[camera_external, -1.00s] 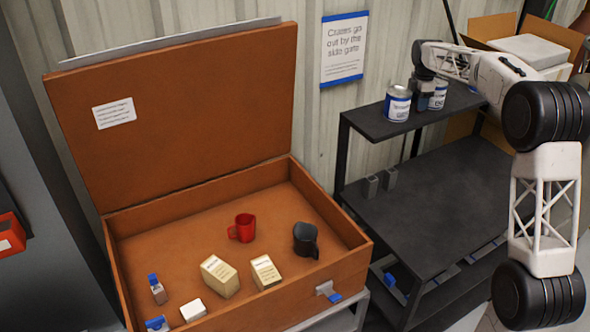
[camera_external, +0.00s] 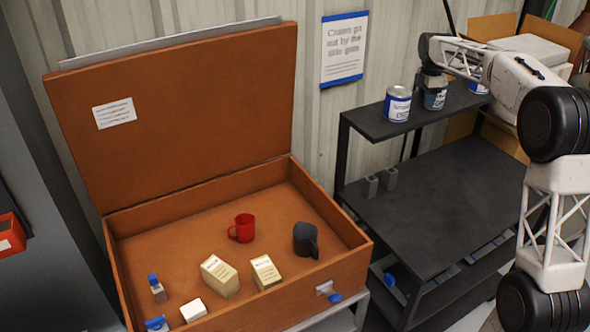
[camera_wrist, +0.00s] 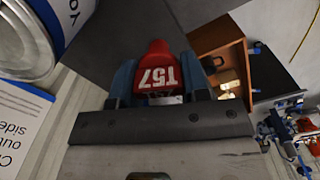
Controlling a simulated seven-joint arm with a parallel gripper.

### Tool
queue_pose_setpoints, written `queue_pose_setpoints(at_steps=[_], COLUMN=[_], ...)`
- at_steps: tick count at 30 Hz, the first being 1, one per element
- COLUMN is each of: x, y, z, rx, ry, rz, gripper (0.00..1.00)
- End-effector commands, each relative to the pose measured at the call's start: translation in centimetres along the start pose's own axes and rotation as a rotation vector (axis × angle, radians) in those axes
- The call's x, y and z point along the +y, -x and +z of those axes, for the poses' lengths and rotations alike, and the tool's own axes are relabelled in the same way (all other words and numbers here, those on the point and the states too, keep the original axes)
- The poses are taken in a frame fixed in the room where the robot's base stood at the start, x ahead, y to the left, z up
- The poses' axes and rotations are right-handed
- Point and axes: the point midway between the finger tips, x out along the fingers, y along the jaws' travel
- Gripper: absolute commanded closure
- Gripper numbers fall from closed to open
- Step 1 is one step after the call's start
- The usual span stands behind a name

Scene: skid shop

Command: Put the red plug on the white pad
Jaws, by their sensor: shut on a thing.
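The red plug (camera_wrist: 158,75), marked with white lettering that reads "T57", sits between the blue fingertips of my gripper (camera_wrist: 158,82) in the wrist view. My gripper is shut on it. In the external view my gripper (camera_external: 432,74) is over the black rack's upper shelf, close to a white and blue can; the plug is not visible there. I cannot pick out the white pad for certain. A small white rounded block (camera_external: 193,309) lies at the front left of the open brown case.
White and blue cans (camera_external: 397,104) stand on the upper shelf (camera_external: 376,126); one shows large in the wrist view (camera_wrist: 28,40). The open case (camera_external: 200,180) holds a red mug (camera_external: 242,228), a dark mug (camera_external: 305,240) and cream boxes (camera_external: 220,276). The lower shelf is mostly clear.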

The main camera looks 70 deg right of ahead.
Motion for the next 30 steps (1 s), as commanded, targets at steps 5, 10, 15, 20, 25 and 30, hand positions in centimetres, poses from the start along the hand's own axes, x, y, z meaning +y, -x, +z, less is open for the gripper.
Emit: queue_pose_setpoints(at_steps=[5,10,15,20,25,30], x=[-3.0,-5.6,-7.9,-9.6,-10.6,-11.1], y=[0.4,0.5,0.7,0.8,1.0,1.0], z=[-0.2,-0.3,-0.4,-0.5,-0.6,-0.6], rx=[0.000,0.000,0.000,0.000,0.000,0.000], ry=[0.000,0.000,0.000,0.000,0.000,0.000], rz=[0.002,0.000,0.000,0.000,0.000,-0.001], gripper=[0.85,0.85,0.85,0.85,0.85,0.85])
